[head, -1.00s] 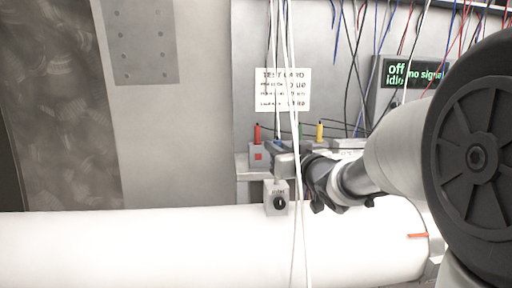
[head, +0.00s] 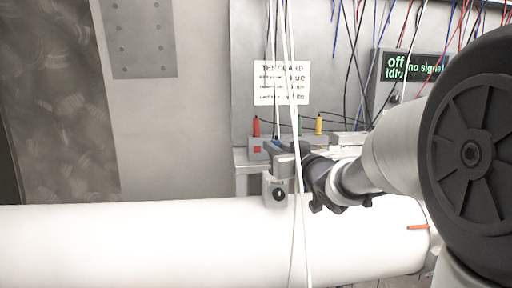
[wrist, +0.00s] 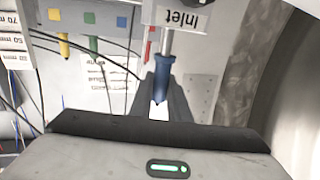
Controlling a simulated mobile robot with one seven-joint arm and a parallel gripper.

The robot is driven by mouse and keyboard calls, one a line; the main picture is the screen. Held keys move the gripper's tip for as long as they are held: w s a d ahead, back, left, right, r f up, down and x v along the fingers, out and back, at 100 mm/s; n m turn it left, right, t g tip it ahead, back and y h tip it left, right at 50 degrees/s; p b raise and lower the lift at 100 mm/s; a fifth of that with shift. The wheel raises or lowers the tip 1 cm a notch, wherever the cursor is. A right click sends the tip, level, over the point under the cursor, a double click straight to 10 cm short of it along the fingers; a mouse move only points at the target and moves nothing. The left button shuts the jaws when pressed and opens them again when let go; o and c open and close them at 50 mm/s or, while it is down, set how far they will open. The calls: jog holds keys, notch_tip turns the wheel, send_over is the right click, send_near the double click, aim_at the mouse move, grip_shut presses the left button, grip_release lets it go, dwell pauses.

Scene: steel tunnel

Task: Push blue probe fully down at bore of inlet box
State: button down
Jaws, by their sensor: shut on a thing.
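The blue probe (wrist: 162,82) shows in the wrist view, gripped between the dark fingers of my gripper (wrist: 160,108). Its bright metal rod runs up the picture from the blue body to the inlet box (wrist: 200,18), marked "Inlet". A length of rod shows between the blue body and the box; how deep the tip sits in the bore is hidden. In the head view the inlet box (head: 271,193) is a grey block with a black round front, on the white pipe. My gripper (head: 284,166) is just above it. I cannot make out the probe there.
Behind stand a red plug (head: 256,127), a yellow plug (head: 319,124) and a green plug on small boxes. White cables (head: 290,110) hang in front of the inlet box and gripper. A test card (head: 282,83) and a screen reading "off idle, no signal" (head: 415,67) are behind.

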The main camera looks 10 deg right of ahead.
jog(key=shift+f+b, duration=0.8)
jog(key=shift+f, duration=0.2)
jog(key=c, duration=1.6)
grip_release()
jog(key=shift+s, duration=0.1)
